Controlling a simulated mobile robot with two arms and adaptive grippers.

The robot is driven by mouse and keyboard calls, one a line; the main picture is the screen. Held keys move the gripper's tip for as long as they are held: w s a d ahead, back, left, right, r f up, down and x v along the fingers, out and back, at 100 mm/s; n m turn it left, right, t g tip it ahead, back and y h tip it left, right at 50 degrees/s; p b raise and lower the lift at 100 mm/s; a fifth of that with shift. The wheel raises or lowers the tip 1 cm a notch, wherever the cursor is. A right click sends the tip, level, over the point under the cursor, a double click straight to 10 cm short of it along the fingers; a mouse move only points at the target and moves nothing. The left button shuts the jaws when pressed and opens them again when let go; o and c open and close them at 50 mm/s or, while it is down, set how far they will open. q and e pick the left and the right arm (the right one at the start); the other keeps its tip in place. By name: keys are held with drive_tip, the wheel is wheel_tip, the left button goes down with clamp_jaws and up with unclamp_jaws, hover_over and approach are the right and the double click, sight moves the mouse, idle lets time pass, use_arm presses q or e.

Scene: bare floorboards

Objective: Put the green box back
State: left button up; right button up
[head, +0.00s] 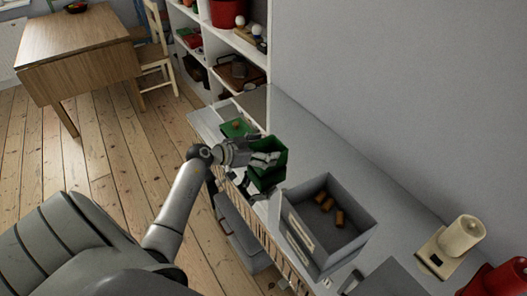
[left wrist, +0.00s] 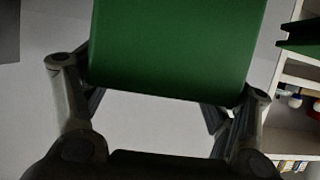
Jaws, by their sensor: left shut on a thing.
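My left gripper (head: 250,160) is shut on a green box (head: 274,172) and holds it at the grey-white counter, left of an open grey box. My right gripper is not in view.
The open grey box (head: 357,243) holds several brown pieces (head: 327,203). A cream appliance (head: 462,236) and a red one (head: 503,281) stand at the lower right. A white shelf unit (head: 257,100) stands behind; a wooden table (head: 80,40) and chair (head: 155,55) stand far left.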

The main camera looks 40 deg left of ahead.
use_arm(q)
drive_tip(key=shift+f, duration=0.25)
drive_tip(key=shift+f, duration=0.1)
drive_tip(key=o, duration=1)
drive_tip(key=shift+f, duration=0.1)
drive_tip(key=shift+s+r, duration=0.1)
drive_tip(key=shift+r, duration=0.15)
drive_tip(key=v, duration=1.1)
drive_tip(key=shift+s+a+r, duration=0.15)
drive_tip(key=shift+s, duration=0.25)
